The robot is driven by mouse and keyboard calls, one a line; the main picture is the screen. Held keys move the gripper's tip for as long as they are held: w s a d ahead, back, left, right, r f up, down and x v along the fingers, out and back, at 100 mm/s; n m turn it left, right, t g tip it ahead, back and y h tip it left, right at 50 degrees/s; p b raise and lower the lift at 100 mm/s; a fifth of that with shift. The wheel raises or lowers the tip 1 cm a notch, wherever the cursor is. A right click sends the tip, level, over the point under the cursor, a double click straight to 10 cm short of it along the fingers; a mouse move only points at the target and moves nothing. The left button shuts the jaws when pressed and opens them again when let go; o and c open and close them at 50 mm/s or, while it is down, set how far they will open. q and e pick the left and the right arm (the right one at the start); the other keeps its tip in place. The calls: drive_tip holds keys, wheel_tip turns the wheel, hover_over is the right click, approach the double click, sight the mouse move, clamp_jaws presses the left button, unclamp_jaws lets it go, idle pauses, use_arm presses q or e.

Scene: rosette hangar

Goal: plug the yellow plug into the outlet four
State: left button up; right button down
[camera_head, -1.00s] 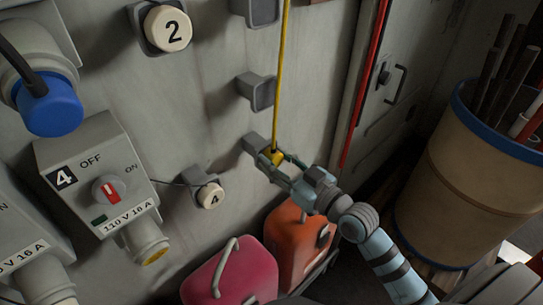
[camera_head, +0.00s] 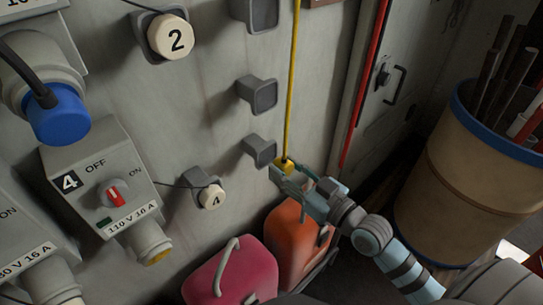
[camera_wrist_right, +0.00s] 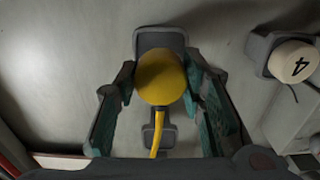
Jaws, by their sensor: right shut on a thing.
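The yellow plug (camera_head: 285,165) hangs on a yellow cable (camera_head: 291,80) that runs up the wall. My right gripper (camera_head: 283,170) is shut on the plug, just right of a grey holder (camera_head: 260,150) on the wall. In the right wrist view the plug (camera_wrist_right: 161,78) sits between the two fingers, in front of a grey holder (camera_wrist_right: 160,40). Outlet four (camera_head: 100,187) is a grey box at the left, marked 4 and 110 V 16 A, with a red switch (camera_head: 114,195). Its socket (camera_head: 151,246) points down with a yellow inside. My left gripper is not in view.
A white cap marked 4 (camera_head: 211,197) hangs on a holder between outlet and plug. A blue plug (camera_head: 57,118) sits in the outlet above. Pink (camera_head: 235,275) and orange (camera_head: 298,230) cans stand below. A barrel (camera_head: 455,175) of rods stands right.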

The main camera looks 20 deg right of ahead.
drive_tip(key=shift+p+v, duration=0.55)
drive_tip(key=shift+v, duration=0.75)
